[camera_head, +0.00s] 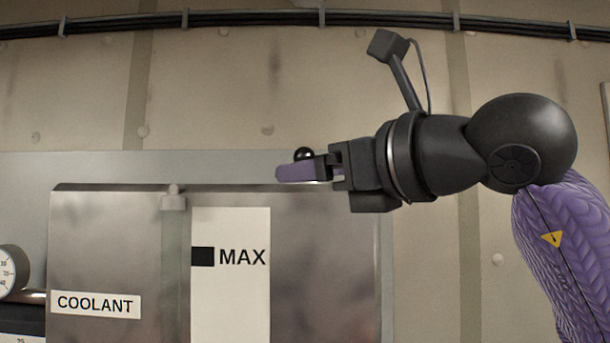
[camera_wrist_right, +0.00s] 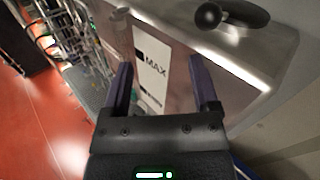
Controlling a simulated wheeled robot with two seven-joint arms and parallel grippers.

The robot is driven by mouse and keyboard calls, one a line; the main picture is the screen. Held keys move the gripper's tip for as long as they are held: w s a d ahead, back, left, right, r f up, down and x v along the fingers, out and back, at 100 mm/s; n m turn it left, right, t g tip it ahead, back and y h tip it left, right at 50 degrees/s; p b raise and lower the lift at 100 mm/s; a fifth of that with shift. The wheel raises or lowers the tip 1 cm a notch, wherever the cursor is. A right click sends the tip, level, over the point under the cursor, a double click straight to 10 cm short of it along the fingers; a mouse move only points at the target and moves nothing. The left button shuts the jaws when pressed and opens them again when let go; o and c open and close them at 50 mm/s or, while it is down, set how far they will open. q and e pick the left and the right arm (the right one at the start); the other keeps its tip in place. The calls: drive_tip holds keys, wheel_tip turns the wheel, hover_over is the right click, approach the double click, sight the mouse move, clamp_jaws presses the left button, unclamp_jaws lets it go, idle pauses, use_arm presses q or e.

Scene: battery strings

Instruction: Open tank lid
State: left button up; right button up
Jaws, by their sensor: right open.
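The grey metal coolant tank (camera_head: 105,240) stands against the wall in the head view, with a COOLANT label and a white MAX strip (camera_head: 230,285) on its front. A black ball knob (camera_head: 304,153) shows just above its top edge, partly behind my right gripper (camera_head: 285,173). In the right wrist view the knob (camera_wrist_right: 208,15) and a dark bar sit on the tank's top (camera_wrist_right: 262,55), beyond my fingers. My right gripper (camera_wrist_right: 160,65) is open, its purple fingers apart with nothing between them. The lid's seam cannot be made out. My left gripper is out of view.
A round gauge (camera_head: 10,270) stands left of the tank in the head view. Black cables (camera_head: 250,18) run along the wall above. In the right wrist view, racks with pipes (camera_wrist_right: 65,40) stand at the left beside a red floor (camera_wrist_right: 40,120).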

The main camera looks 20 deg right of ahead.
sight(312, 154)
drive_tip(key=d+r+m+t+h, duration=0.2)
drive_tip(key=d+r+h, duration=0.1)
drive_tip(key=d, duration=0.1)
drive_tip(key=p+x, duration=0.1)
drive_tip(key=x, duration=0.1)
drive_tip(key=p+x, duration=0.2)
drive_tip(key=x, duration=0.1)
drive_tip(key=p+x, duration=0.2)
drive_tip(key=x, duration=0.1)
drive_tip(key=shift+a+f, duration=0.15)
drive_tip(key=shift+f, duration=0.1)
drive_tip(key=shift+w+a+f, duration=0.15)
drive_tip(key=shift+w+a, duration=0.05)
drive_tip(key=shift+w, duration=0.2)
drive_tip(key=shift+d+f, duration=0.1)
clamp_jaws()
